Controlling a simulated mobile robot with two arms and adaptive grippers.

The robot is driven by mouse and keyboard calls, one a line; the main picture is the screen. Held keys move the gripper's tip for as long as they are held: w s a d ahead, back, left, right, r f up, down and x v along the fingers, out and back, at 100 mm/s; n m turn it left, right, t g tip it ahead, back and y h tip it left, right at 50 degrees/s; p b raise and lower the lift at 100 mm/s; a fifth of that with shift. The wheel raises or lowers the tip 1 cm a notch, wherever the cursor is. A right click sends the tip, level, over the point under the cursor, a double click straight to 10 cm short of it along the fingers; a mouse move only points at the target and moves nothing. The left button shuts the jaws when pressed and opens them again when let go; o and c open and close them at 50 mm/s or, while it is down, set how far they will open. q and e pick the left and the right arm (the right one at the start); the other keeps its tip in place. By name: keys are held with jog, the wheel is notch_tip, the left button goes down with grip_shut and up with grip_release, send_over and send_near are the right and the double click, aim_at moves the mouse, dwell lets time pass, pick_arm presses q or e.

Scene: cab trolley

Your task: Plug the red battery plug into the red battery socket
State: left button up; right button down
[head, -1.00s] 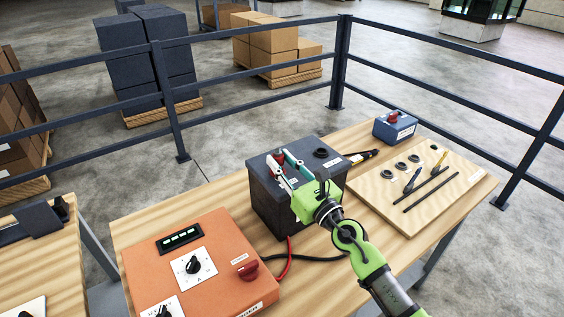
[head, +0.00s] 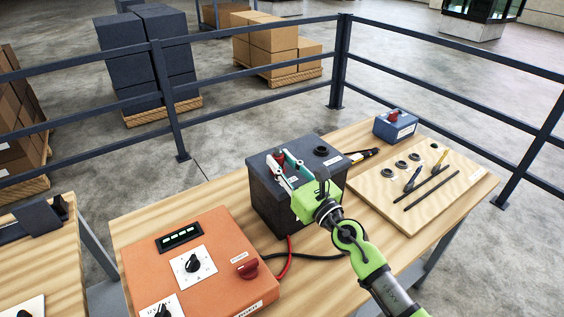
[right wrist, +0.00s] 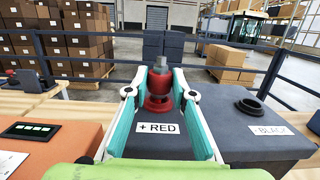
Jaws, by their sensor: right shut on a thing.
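The dark battery box (head: 270,205) stands on the wooden bench. My right gripper (head: 280,165) is over its left part, fingers closed around the red battery plug (head: 277,160). In the right wrist view the red plug (right wrist: 160,82), with a grey top end, stands upright between the two fingers. It is directly above the red socket ring (right wrist: 157,106), behind the "+ RED" label (right wrist: 158,128). Plug and ring look in contact, but I cannot tell how deep the plug sits. My left gripper is not in view.
A black socket (head: 321,151) is to the right on the battery top. A black plug (head: 363,155) lies beside the battery. An orange control box (head: 215,240) stands at front left, with a tool board (head: 405,215) and blue box (head: 395,127) at right.

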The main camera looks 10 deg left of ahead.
jog(key=shift+f+b, duration=0.55)
jog(key=shift+f, duration=0.1)
jog(key=c, duration=1.6)
grip_release()
jog(key=shift+c, duration=0.2)
